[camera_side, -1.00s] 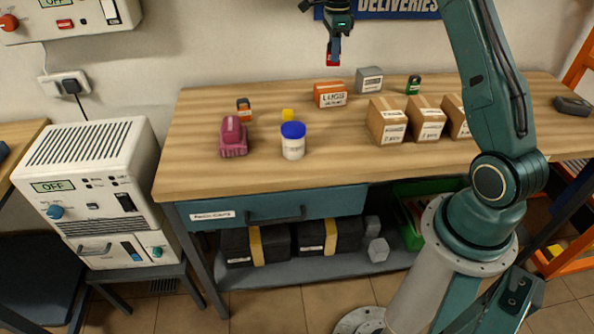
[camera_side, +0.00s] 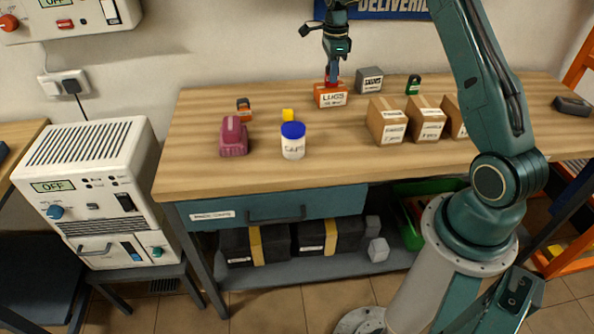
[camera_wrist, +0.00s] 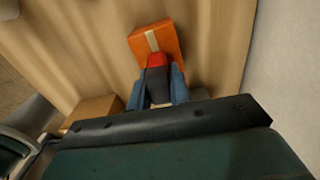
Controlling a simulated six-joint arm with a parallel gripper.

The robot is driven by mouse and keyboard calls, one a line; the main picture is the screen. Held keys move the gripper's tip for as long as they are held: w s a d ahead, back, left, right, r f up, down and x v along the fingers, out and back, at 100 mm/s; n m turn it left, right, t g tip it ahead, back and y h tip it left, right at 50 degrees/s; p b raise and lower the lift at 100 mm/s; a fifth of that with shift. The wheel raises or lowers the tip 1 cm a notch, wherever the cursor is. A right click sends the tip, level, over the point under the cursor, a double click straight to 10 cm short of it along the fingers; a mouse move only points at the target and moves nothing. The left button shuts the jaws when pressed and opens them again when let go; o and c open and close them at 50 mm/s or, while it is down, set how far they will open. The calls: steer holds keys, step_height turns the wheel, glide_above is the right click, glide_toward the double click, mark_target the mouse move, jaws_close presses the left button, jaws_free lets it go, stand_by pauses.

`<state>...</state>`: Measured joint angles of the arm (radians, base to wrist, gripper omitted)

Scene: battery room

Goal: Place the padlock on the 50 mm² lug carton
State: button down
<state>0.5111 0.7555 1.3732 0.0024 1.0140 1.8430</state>
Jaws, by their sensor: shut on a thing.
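The orange lug carton (camera_side: 331,99), marked LUGS, stands at the back middle of the bench. Its smaller print is too blurred to read surely. It also shows in the wrist view (camera_wrist: 170,43), with a pale tape strip on top. My gripper (camera_side: 333,76) points down over the carton. It is shut on a small red thing, which I take for the padlock (camera_side: 332,83); the red also shows between the fingers in the wrist view (camera_wrist: 156,60). The padlock is at the carton's top; I cannot tell whether it touches. My fingers hide part of it.
A grey box (camera_side: 369,80) stands close right of the carton, with brown cartons (camera_side: 387,121) in front right. A green-and-black item (camera_side: 413,85) is beyond. The left front bench is clear.

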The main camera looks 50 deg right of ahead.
steer(key=c, duration=1.3)
jaws_free()
steer(key=shift+f, duration=0.1)
step_height(320, 180, up, 12)
steer(key=shift+r, duration=0.2)
